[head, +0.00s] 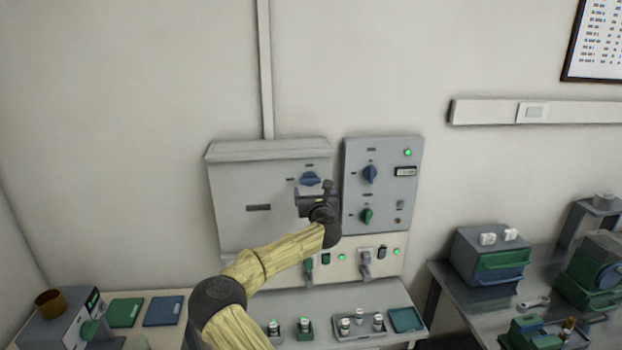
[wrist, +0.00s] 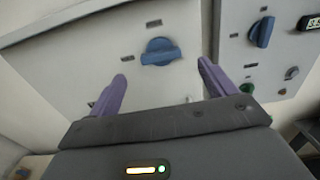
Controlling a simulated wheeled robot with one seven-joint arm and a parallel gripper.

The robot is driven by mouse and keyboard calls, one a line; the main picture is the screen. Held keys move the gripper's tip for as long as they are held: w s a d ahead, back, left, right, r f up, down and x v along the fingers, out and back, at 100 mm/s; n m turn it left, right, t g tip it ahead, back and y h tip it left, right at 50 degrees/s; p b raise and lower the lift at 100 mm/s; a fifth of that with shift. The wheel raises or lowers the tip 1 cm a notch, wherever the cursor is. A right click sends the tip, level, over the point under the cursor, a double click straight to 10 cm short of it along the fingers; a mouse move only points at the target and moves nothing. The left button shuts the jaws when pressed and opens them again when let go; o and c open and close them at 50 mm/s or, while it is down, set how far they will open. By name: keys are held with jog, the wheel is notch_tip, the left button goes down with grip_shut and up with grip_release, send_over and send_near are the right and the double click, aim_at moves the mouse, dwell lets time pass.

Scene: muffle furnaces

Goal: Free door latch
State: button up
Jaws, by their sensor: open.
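The furnace door (head: 250,200) is a grey panel on the wall cabinet and looks closed. Its blue latch knob (head: 311,179) sits near the door's upper right. In the wrist view the latch (wrist: 159,51) lies ahead, beyond and between my two purple fingers. My gripper (wrist: 160,85) is open and empty, with a gap between its fingertips and the latch. In the head view my gripper (head: 316,195) is at the door's right side, just below the latch, and hides part of the door's right edge.
The control panel (head: 382,185) right of the door has a blue knob (head: 370,174), a green knob (head: 366,215) and a small display. Below are switches and a shelf (head: 300,297) with several small jars and a green tray (head: 406,320). A bench with boxes stands right.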

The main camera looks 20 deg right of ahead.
aim_at(311, 181)
jog(key=p+x, duration=0.2)
jog(key=x, duration=0.4)
jog(key=shift+p, duration=0.4)
jog(key=shift+w+d+f, duration=0.15)
jog(key=shift+w, duration=0.4)
jog(key=shift+s, duration=0.25)
jog(key=c, duration=1)
